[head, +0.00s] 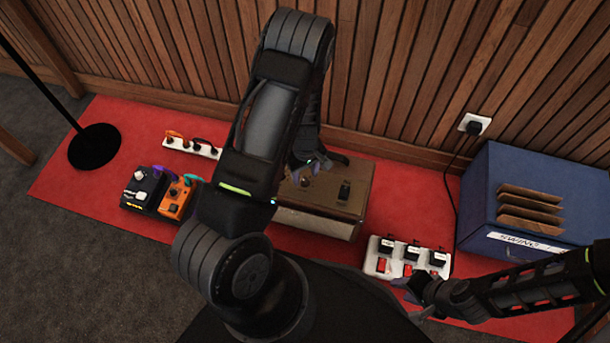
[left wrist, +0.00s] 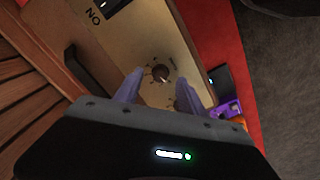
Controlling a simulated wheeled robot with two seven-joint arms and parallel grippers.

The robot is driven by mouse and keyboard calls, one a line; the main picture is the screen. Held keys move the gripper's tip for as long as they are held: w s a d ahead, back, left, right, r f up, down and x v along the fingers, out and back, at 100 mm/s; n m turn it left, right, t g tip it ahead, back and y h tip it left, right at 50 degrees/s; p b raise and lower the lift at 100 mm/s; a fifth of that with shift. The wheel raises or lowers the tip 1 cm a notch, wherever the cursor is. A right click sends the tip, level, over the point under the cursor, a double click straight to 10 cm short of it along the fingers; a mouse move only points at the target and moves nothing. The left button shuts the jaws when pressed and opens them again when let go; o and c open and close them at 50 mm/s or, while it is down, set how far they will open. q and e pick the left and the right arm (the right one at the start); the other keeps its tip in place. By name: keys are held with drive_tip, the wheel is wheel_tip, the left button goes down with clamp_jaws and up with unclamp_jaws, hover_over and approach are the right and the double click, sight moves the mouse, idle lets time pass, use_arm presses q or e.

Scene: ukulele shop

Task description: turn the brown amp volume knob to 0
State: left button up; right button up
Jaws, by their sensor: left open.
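The brown amp (head: 325,222) lies on the red mat, partly hidden behind my left arm. In the left wrist view, a dark round volume knob (left wrist: 161,73) with tick marks around it sits on the amp's tan panel (left wrist: 130,48). My left gripper (head: 308,169) is over the amp. In the left wrist view, its open purple fingers (left wrist: 160,78) stand on either side of the knob; I cannot tell whether they touch it. A second knob (left wrist: 180,104) is partly hidden by a finger. My right gripper (head: 412,297) looks open and empty, by the power strip.
A white power strip (head: 408,246) with red switches and a blue box (head: 478,215) with a plugged-in cable lie right of the amp. Orange (head: 174,203) and black (head: 137,190) pedals are at left. A slatted wood wall (head: 400,90) stands behind.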

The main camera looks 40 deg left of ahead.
sight(304, 177)
use_arm(q)
wheel_tip(304, 177, up, 6)
drive_tip(key=shift+f+p, duration=0.1)
drive_tip(key=shift+p, duration=0.75)
drive_tip(key=shift+w+a+f+m+t+y, duration=0.1)
drive_tip(key=shift+w+a+m+t+y, duration=0.25)
drive_tip(key=shift+m, duration=0.35)
drive_tip(key=s+d+m, duration=0.1)
drive_tip(key=d, duration=0.1)
drive_tip(key=s+d+f+m, duration=0.1)
drive_tip(key=d+m, duration=0.1)
drive_tip(key=s+d+f+m, duration=0.1)
drive_tip(key=d, duration=0.1)
drive_tip(key=shift+s+d+t, duration=0.15)
drive_tip(key=shift+d+t, duration=0.05)
drive_tip(key=shift+t, duration=0.05)
drive_tip(key=s+d+r+m+h, duration=0.1)
drive_tip(key=s+d+m+h, duration=0.15)
drive_tip(key=s+d, duration=0.55)
drive_tip(key=s+d+r+m+h, duration=0.1)
drive_tip(key=s+d+m+h, duration=0.2)
drive_tip(key=d, duration=0.8)
wheel_tip(304, 177, up, 22)
drive_tip(key=s+p, duration=0.1)
drive_tip(key=p, duration=2.1)
drive_tip(key=shift+y, duration=0.3)
